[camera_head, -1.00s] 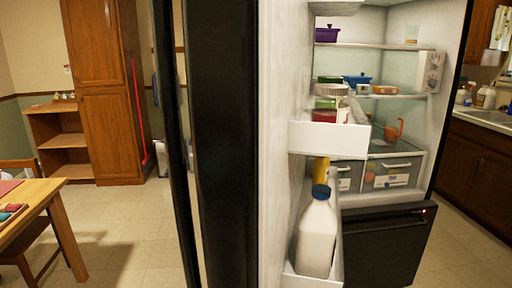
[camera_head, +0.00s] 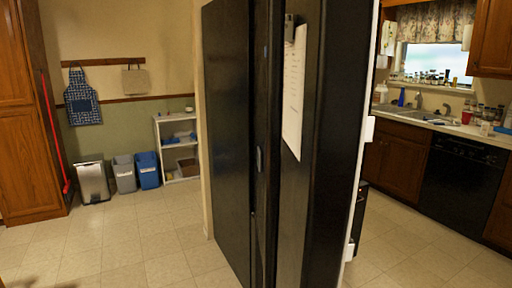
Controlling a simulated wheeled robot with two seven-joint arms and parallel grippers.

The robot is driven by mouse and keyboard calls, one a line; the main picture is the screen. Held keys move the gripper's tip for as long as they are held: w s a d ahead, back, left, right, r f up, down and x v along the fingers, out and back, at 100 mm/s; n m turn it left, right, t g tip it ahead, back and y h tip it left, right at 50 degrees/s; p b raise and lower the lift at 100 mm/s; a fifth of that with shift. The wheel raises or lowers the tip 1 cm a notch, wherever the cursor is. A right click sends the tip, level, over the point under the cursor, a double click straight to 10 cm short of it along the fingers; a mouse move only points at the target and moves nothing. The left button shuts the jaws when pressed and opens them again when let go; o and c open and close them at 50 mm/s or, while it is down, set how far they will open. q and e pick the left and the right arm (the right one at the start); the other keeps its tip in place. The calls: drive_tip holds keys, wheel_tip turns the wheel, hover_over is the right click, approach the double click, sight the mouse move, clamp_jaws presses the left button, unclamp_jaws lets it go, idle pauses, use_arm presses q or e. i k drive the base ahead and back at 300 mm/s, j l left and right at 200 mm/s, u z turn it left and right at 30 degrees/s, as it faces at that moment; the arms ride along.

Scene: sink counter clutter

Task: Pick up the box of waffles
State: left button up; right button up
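No box of waffles can be made out in the head view. Neither of my grippers shows. The black refrigerator (camera_head: 228,120) stands in the middle of the view.
At the right are a sink (camera_head: 412,114) on a counter and a black dishwasher (camera_head: 463,178). At the left are a wooden cabinet (camera_head: 25,120), bins (camera_head: 148,170) and a low white shelf (camera_head: 178,147). The tiled floor (camera_head: 130,245) is clear at left and right.

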sight(484, 130)
drive_tip(key=z, duration=1.35)
drive_tip(key=i+l+z, duration=0.2)
drive_tip(key=i, duration=0.25)
drive_tip(key=i+l+z, duration=0.25)
drive_tip(key=i, duration=0.25)
drive_tip(key=i+l+z, duration=0.2)
drive_tip(key=i, duration=1.25)
drive_tip(key=i+u, duration=0.1)
drive_tip(key=i, duration=0.85)
drive_tip(key=i+l, duration=0.15)
drive_tip(key=i, duration=0.8)
drive_tip(key=i+j+u, duration=0.1)
drive_tip(key=i+u, duration=0.2)
drive_tip(key=i, duration=0.4)
drive_tip(key=i+u, duration=0.35)
drive_tip(key=i, duration=0.4)
